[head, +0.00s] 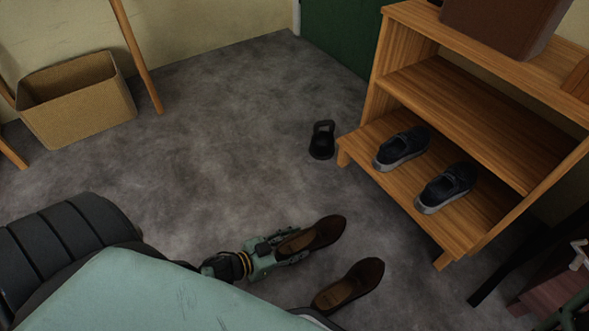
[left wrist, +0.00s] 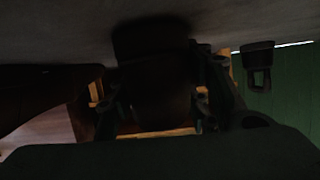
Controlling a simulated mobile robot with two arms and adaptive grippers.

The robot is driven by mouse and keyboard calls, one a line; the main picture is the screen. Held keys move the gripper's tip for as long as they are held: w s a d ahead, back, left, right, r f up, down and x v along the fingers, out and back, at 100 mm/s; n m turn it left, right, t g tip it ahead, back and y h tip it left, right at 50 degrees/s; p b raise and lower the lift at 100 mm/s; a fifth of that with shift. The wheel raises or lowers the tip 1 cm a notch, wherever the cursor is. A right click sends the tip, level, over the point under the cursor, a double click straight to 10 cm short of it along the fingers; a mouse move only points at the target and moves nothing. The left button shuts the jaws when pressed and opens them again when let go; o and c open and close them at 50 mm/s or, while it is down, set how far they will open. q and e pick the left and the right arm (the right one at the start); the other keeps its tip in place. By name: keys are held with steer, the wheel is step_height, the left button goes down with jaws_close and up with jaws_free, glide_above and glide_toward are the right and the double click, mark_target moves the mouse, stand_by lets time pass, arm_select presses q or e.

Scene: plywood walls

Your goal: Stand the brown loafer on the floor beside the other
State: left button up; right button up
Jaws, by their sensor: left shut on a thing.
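My left gripper (head: 280,250) is shut on the heel end of a brown loafer (head: 325,233), whose toe points to the upper right. This loafer is upright, at or just above the floor; I cannot tell whether its sole touches. In the left wrist view it is a dark shape (left wrist: 155,55) between the fingers. The other brown loafer (head: 362,278) stands upright on the grey floor, nearer and to the right, toe pointing roughly the same way. A gap of bare floor separates the two. My right gripper is not seen.
A wooden shelf (head: 437,69) at the right holds a pair of dark shoes (head: 402,146) low down and a brown box (head: 500,22) on top. A black kettlebell (head: 322,142) stands by its corner. A cardboard box (head: 90,112) is far left. The middle floor is clear.

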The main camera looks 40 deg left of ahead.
arm_select(q)
steer(key=o, duration=1.4)
steer(key=shift+c, duration=0.2)
